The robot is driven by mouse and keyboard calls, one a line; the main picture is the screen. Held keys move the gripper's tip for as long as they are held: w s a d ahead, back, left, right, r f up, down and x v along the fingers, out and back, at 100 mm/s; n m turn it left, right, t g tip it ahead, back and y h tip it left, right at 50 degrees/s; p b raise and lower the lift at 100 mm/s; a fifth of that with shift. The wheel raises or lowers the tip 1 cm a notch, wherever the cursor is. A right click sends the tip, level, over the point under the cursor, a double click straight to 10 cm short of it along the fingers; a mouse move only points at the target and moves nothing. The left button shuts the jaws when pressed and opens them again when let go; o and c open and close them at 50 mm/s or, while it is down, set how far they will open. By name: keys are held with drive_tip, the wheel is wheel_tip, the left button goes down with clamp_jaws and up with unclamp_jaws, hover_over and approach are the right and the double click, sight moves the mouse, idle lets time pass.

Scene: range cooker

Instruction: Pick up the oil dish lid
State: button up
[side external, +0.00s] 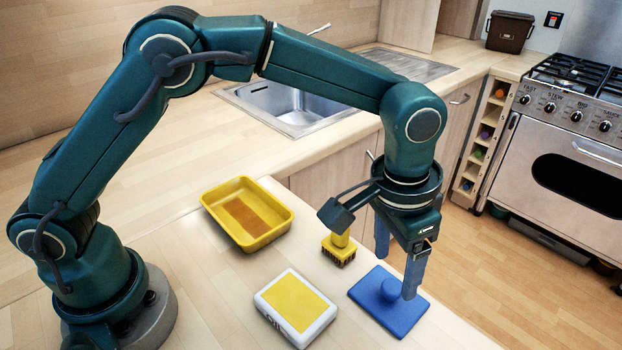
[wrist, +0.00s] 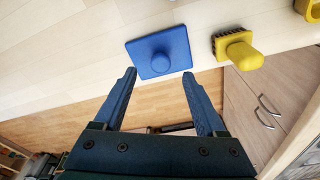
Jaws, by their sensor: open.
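The oil dish lid (side external: 367,297) is a flat blue rectangle with a round blue knob, and lies on the worktop near its front edge. It also shows in the wrist view (wrist: 141,50), with the knob near its middle. My gripper (side external: 396,278) is open and empty, fingers pointing down beside the lid. In the wrist view my gripper's fingertips (wrist: 159,75) are spread at the lid's near edge, with the knob lined up between them. I cannot tell their exact height above the lid. A white dish with yellow inside (side external: 296,306) and dark lettering stands left of the lid.
A yellow-handled brush (side external: 338,252) stands bristles down behind the lid; it also shows in the wrist view (wrist: 240,50). A yellow tray (side external: 215,207) with a brown patch inside lies further back. The sink (side external: 278,106) and cooker (side external: 570,160) are well away.

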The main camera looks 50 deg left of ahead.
sight(393, 286)
drive_tip(key=shift+w+d+f, duration=0.1)
drive_tip(key=shift+w+f, duration=0.05)
drive_tip(key=shift+f, duration=0.95)
drive_tip(key=shift+w+f, duration=0.15)
drive_tip(key=shift+f, duration=0.95)
clamp_jaws()
